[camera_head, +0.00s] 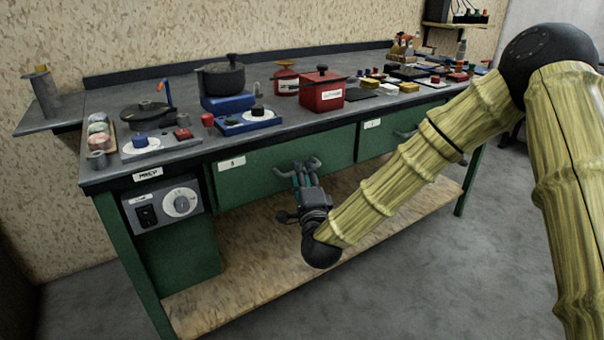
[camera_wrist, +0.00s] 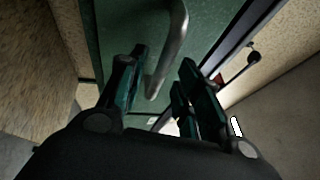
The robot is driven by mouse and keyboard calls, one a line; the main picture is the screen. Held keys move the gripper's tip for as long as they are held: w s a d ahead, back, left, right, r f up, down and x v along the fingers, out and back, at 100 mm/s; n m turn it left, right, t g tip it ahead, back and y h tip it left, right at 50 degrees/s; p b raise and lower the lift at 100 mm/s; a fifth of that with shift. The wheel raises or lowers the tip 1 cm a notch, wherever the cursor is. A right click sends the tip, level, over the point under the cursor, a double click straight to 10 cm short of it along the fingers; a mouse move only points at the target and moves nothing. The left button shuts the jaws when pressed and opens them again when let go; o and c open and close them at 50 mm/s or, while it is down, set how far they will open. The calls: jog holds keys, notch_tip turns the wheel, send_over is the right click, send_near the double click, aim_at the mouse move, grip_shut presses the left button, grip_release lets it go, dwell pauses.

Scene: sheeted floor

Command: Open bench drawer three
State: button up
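The bench has two green drawer fronts. The left drawer (camera_head: 265,175) is closed and carries a white label (camera_head: 232,163) whose digit is too small to read surely. Its grey curved handle (camera_head: 313,162) also shows in the wrist view (camera_wrist: 176,45). My gripper (camera_head: 303,176) is in front of this handle. In the wrist view my gripper (camera_wrist: 163,62) is open, with the handle between its two fingers and a gap on either side. The right drawer (camera_head: 375,137) also has a label (camera_head: 371,124) and looks closed; my arm partly covers it.
A switch box (camera_head: 165,204) is at the left front. A wooden lower shelf (camera_head: 225,295) lies below the drawers. The grey floor in front is clear.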

jog(key=shift+x, duration=1.05)
grip_shut()
